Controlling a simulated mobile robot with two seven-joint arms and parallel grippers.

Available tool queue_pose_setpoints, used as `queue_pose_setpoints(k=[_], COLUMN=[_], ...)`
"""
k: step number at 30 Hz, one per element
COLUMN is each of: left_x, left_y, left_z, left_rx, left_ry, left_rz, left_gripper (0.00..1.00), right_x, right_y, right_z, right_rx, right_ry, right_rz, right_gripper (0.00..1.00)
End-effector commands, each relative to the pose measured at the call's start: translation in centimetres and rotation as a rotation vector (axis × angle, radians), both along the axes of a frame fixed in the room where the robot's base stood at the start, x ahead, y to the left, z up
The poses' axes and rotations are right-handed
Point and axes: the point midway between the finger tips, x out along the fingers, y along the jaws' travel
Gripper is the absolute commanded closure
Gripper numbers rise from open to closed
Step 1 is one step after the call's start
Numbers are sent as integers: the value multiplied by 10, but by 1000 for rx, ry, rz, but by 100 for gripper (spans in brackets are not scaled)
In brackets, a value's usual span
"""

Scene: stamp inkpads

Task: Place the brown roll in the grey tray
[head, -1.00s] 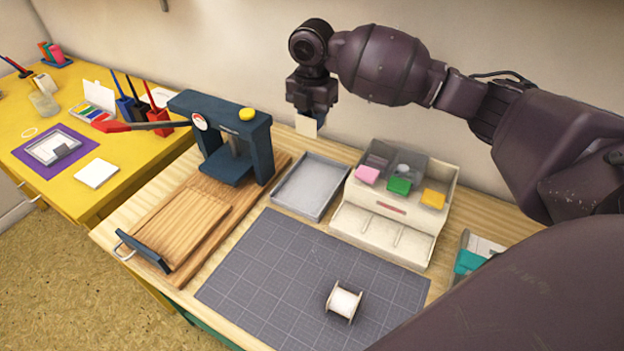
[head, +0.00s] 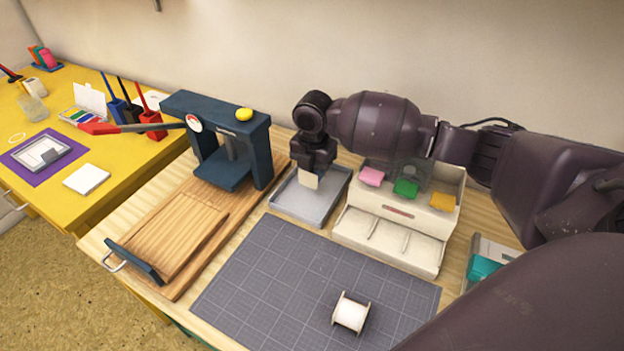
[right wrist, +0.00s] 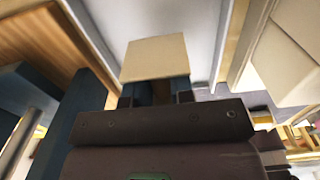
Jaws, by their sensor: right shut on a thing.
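My right gripper (head: 315,166) points down over the grey tray (head: 290,204), inside its outline as seen from the head. It is shut on a pale tan piece, which I take to be the brown roll (head: 309,181); it shows a squarish face from this side. In the right wrist view the roll (right wrist: 155,58) sticks out past the fingertips, with the pale grey tray floor (right wrist: 200,25) behind it. I cannot tell whether the roll touches the tray floor. The tray looks otherwise empty. My left gripper is out of view.
A dark blue press (head: 218,115) on a wooden board stands close left of the tray. A cream organizer (head: 390,240) with pink, green and yellow blocks stands close right. A white spool (head: 350,313) sits on the grey cutting mat (head: 265,290) in front.

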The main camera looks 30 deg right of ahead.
Motion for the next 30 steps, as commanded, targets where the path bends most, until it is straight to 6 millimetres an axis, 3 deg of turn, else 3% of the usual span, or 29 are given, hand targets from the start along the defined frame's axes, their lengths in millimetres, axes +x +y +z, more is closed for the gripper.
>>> queue_pose_setpoints(k=[1,5,17,18,22,30], left_x=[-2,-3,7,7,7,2], left_y=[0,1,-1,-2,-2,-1], left_z=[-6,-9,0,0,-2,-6], left_rx=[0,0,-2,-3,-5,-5], left_ry=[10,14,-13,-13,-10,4], left_rz=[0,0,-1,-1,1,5], left_gripper=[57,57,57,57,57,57], right_x=[-1,-1,0,0,0,0], right_y=[0,0,0,0,0,0], right_z=[-15,-30,-32,-32,-32,-32], right_rx=[1,0,0,0,-1,-1], right_ry=[9,4,1,1,1,1], right_rz=[0,0,0,0,0,0], right_gripper=[100,100,100,75,55,52])
